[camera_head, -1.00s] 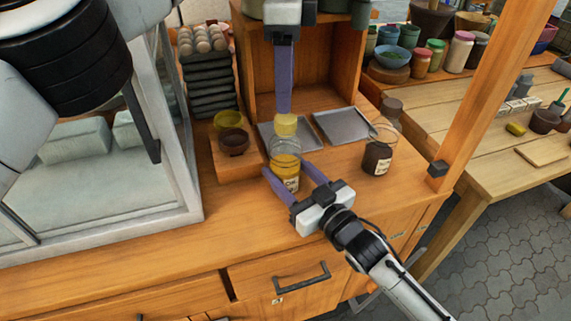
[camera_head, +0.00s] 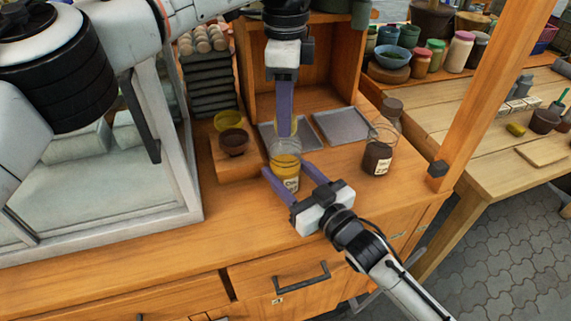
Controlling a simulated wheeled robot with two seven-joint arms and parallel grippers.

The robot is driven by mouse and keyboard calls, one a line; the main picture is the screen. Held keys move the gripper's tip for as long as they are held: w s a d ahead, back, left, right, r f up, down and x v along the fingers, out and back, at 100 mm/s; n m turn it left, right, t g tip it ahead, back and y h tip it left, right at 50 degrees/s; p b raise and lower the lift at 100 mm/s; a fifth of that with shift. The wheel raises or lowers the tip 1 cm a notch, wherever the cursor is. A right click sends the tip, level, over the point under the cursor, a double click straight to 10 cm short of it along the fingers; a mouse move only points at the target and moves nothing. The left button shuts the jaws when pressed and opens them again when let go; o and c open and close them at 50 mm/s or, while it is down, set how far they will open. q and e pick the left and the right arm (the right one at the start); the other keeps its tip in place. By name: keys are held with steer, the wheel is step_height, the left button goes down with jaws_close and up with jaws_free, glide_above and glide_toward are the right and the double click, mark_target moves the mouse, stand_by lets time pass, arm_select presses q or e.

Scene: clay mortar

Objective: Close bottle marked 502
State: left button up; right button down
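A glass bottle (camera_head: 286,163) with yellow content and a small pale label stands on the wooden counter; I cannot read its label surely. My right gripper (camera_head: 285,168) comes from the lower right, its purple fingers shut on either side of the bottle. A yellow cap (camera_head: 294,126) shows at the top of the bottle, mostly hidden behind a purple finger. My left gripper (camera_head: 285,135) points straight down from above, fingertips at cap height. It is seen edge-on, so its opening is hidden.
A second bottle (camera_head: 378,157) with dark content stands to the right. Two grey trays (camera_head: 342,125) lie behind. A glass-walled case (camera_head: 185,165) fills the left side.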

arm_select(q)
steer(key=shift+c, duration=0.8)
steer(key=m, duration=0.3)
steer(key=shift+m, duration=0.3)
steer(key=m, duration=1.2)
steer(key=shift+m, duration=0.3)
steer(key=m, duration=0.4)
steer(key=shift+f, duration=0.1)
steer(key=m, duration=0.6)
steer(key=shift+m, duration=0.4)
steer(key=m, duration=1.4)
steer(key=o, duration=1.2)
steer(key=shift+o, duration=0.2)
